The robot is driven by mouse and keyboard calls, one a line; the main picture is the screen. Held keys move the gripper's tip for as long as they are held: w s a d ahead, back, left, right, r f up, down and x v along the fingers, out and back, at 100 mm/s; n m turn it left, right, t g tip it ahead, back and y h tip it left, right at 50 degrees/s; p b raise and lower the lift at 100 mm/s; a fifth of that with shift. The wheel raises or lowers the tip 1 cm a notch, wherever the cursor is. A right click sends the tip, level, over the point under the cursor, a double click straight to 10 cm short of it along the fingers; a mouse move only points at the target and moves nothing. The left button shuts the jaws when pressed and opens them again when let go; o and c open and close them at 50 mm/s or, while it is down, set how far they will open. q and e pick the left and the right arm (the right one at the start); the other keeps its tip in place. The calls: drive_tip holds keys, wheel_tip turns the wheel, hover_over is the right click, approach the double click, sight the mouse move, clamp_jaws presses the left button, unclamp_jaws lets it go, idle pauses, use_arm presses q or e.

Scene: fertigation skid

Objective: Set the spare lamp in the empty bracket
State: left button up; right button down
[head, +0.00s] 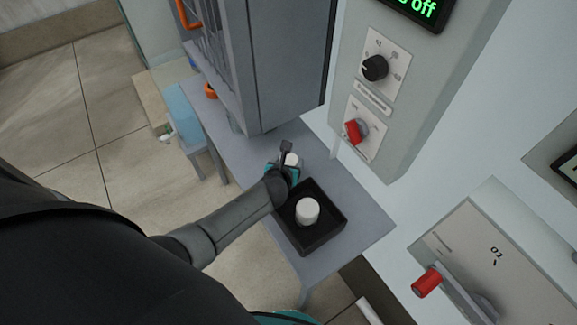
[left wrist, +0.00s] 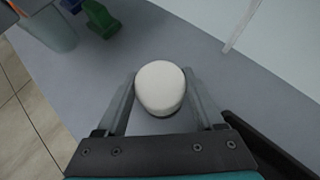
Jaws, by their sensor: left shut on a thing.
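My left gripper (head: 289,158) is over the grey table, just behind the black tray in the head view. It is shut on a white, round-topped piece (head: 292,159), which may be the spare lamp. In the left wrist view the piece (left wrist: 160,88) sits between the two fingers (left wrist: 163,100). Its lower part is hidden, so I cannot tell if it touches the table. A second white cylinder (head: 307,210) stands upright in the black tray (head: 327,238). I cannot make out an empty bracket. My right gripper is not in view.
A grey cabinet (head: 285,70) stands over the table's back left. A wall panel with a black knob (head: 375,67) and a red knob (head: 356,131) rises behind. A red-handled switch (head: 428,282) is at lower right. The grey table (head: 365,215) is bare right of the tray.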

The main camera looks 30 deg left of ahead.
sight(287, 160)
use_arm(q)
clamp_jaws()
drive_tip(key=shift+r, duration=0.1)
drive_tip(key=shift+s+a+r+p, duration=0.1)
drive_tip(key=shift+s+r+p, duration=0.1)
drive_tip(key=shift+r+p, duration=0.25)
wheel_tip(287, 160, up, 6)
drive_tip(key=p, duration=0.2)
drive_tip(key=shift+w+f+p, duration=0.1)
drive_tip(key=shift+f+p, duration=0.05)
drive_tip(key=shift+p, duration=0.25)
drive_tip(key=shift+s+a+r, duration=0.25)
drive_tip(key=shift+s, duration=0.25)
drive_tip(key=s+a, duration=0.4)
drive_tip(key=s, duration=0.4)
drive_tip(key=s+a, duration=0.5)
drive_tip(key=s, duration=0.3)
drive_tip(key=shift+a+b, duration=0.2)
drive_tip(key=shift+b, duration=0.15)
